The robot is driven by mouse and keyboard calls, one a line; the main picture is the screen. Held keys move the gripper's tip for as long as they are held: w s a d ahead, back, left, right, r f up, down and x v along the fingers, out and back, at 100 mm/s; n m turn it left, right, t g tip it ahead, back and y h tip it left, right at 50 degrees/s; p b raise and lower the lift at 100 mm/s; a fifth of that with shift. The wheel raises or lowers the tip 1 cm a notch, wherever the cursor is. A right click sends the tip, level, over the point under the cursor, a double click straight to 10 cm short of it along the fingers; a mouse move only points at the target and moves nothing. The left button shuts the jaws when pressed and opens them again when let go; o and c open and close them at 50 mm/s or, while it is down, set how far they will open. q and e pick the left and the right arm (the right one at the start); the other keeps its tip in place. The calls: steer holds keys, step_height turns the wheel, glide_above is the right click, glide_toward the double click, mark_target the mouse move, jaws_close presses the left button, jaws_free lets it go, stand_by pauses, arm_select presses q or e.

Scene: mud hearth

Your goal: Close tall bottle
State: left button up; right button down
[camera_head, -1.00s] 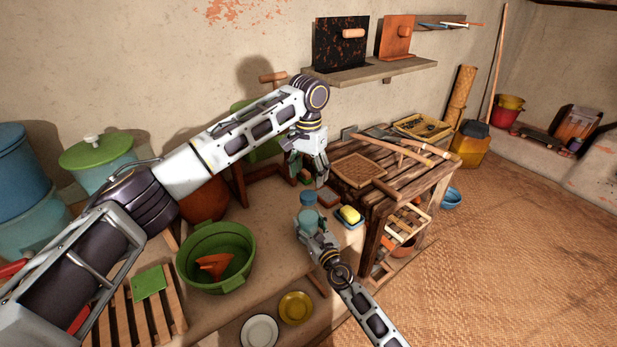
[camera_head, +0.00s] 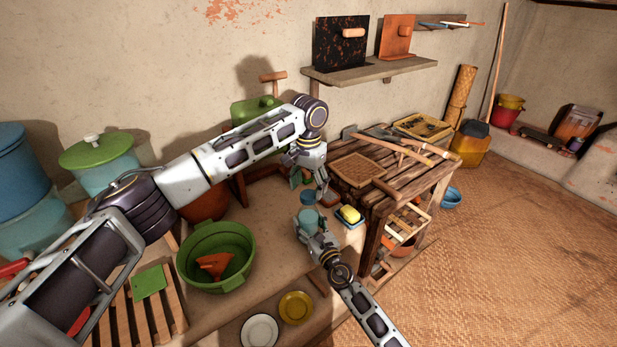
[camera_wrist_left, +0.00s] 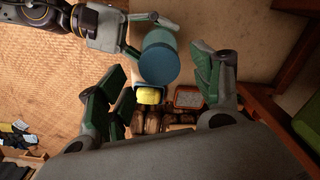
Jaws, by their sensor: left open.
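The tall bottle (camera_head: 306,217) is a light teal cylinder with a darker blue round top (camera_head: 308,197), low in front of the wooden rack. My right gripper (camera_head: 309,232) is shut around its body. In the left wrist view the bottle's dark round top (camera_wrist_left: 160,66) faces the camera, with the lighter body (camera_wrist_left: 158,38) behind it. Whether the top is a seated cap I cannot tell. My left gripper (camera_head: 310,184) is open and empty just above the bottle. Its green-padded fingers (camera_wrist_left: 160,72) spread to either side of the top, apart from it.
A yellow sponge (camera_head: 349,214) on a blue dish lies right of the bottle. The slatted wooden rack (camera_head: 400,190) stands behind it. A green basin (camera_head: 216,256) stands left; a yellow plate (camera_head: 296,307) and a white plate (camera_head: 259,331) lie at the front.

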mark_target(308, 194)
arm_select(q)
steer(key=shift+f, duration=1.6)
steer(key=c, duration=1.1)
steer(key=o, duration=1.2)
steer(key=shift+r, duration=0.2)
steer(key=shift+r, duration=5.8)
